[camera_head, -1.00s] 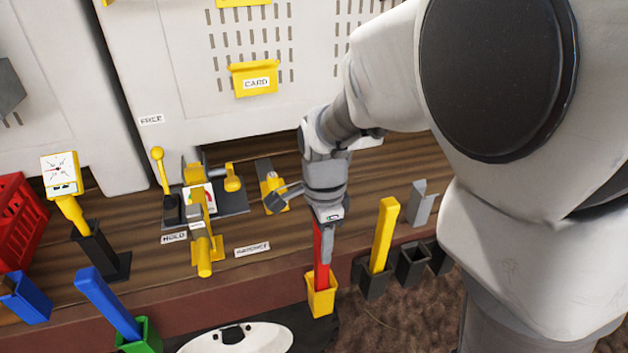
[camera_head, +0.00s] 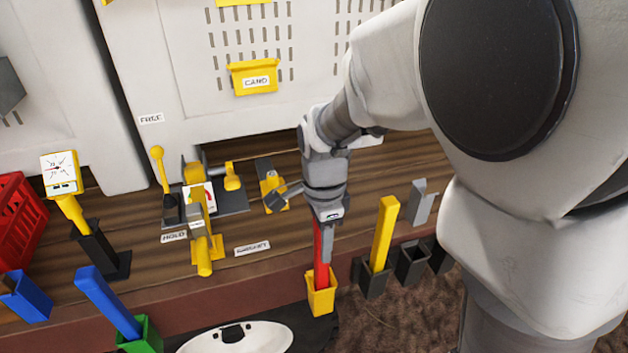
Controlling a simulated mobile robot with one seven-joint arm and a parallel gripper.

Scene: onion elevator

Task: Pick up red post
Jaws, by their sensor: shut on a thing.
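The red post (camera_head: 321,268) stands upright with its lower end inside a yellow holder (camera_head: 321,296) at the front edge of the bench. My gripper (camera_head: 324,240) points down from above and is shut on the upper part of the red post. A grey finger lies along the post's right side. The post's top is hidden by my gripper, and its bottom end is hidden in the holder.
A yellow post (camera_head: 384,235) in a dark holder stands just right. A blue post (camera_head: 107,301) in a green holder (camera_head: 141,337) is at front left. Yellow-handled clamps (camera_head: 203,230) and a gauge (camera_head: 62,174) stand on the wooden bench (camera_head: 285,232). A red crate (camera_head: 20,222) is far left.

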